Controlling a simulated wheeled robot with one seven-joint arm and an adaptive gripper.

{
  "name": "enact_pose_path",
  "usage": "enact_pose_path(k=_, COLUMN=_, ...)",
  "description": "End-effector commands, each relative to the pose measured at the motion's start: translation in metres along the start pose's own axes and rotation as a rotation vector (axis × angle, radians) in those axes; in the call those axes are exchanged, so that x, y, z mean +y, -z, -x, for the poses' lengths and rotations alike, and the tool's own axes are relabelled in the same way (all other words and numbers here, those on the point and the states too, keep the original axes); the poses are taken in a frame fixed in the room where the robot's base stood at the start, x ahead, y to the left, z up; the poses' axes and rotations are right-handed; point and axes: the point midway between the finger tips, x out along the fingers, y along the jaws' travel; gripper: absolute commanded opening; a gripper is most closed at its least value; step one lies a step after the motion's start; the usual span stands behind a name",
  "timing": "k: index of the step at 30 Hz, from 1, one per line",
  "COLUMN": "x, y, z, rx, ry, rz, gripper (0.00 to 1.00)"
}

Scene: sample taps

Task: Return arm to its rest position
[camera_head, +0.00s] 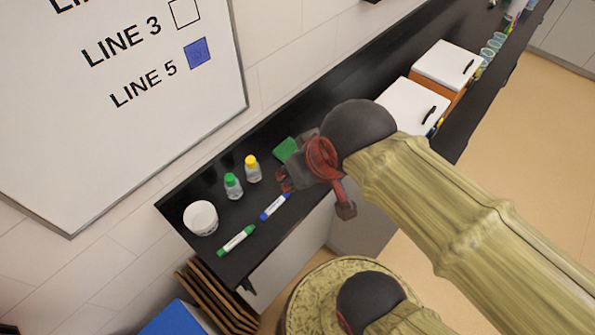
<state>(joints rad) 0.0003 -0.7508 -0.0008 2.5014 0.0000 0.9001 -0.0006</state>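My arm, in a tan sleeve with dark joints, reaches from the lower right across to the black bench. My gripper (284,181), dark grey and red, is at the bench's near end, seen from behind and above. It overlaps the bench in the picture, between a green block (286,149) and a blue marker (275,206). Its fingertips are small and partly hidden, so I cannot tell whether they are open or hold anything. I also cannot tell its height above the bench.
On the black bench (304,108) stand a yellow-capped bottle (253,170), a green-capped bottle (233,187) and a white cup (201,218). A green marker (236,240) lies near the front edge. White-lidded boxes (412,106) stand farther right. A whiteboard (110,130) hangs behind.

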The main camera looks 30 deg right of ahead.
Motion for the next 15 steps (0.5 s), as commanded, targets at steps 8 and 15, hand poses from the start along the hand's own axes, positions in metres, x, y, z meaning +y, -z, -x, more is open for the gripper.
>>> enact_pose_path(k=8, x=0.0, y=0.0, z=-0.001, rx=0.0, ry=0.0, rz=-0.003, gripper=0.31)
enact_pose_path(k=15, x=0.0, y=-0.015, z=-0.028, rx=0.0, ry=0.0, rz=-0.001, gripper=0.31)
